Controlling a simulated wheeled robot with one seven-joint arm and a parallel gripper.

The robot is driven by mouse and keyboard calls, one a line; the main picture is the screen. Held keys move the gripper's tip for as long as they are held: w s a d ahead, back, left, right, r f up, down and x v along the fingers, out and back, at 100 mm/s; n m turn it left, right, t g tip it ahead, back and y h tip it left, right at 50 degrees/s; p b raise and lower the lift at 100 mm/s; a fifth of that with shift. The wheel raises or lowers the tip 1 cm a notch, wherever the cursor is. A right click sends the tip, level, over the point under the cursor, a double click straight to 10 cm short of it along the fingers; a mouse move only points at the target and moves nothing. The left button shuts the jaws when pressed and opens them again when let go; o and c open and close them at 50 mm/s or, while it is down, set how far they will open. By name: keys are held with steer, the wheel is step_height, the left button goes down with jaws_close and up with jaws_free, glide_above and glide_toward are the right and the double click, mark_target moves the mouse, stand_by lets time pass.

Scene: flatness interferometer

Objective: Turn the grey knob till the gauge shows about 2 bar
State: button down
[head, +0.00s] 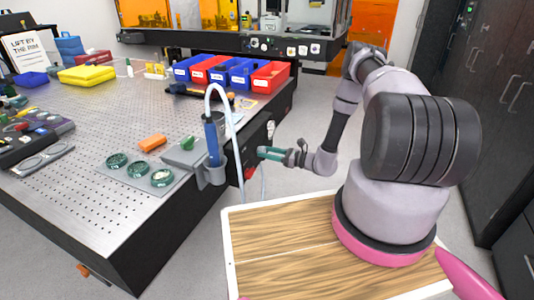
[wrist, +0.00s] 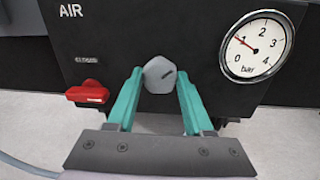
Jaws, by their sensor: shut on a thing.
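The grey knob (wrist: 159,75) is on a black panel marked AIR, between the two teal fingers. My gripper (wrist: 159,78) is shut on the knob, one finger at each side. The knob's dark mark points to the upper right. The round white gauge (wrist: 257,46) is to the right of the knob, with its scale from 0 to 4 bar. Its red needle points to about 1. In the head view my gripper (head: 262,153) reaches the side of the black table; the knob and gauge face cannot be made out there.
A red valve handle (wrist: 88,94) is on the panel left of the knob. In the head view a blue-handled tool (head: 212,140) with a white hose stands in a grey holder at the table (head: 100,205) corner. Grey floor is free right of the table.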

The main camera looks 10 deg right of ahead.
steer(key=shift+m, duration=1)
steer(key=shift+c, duration=1.4)
jaws_free()
steer(key=v, duration=1.1)
steer(key=shift+f, duration=0.15)
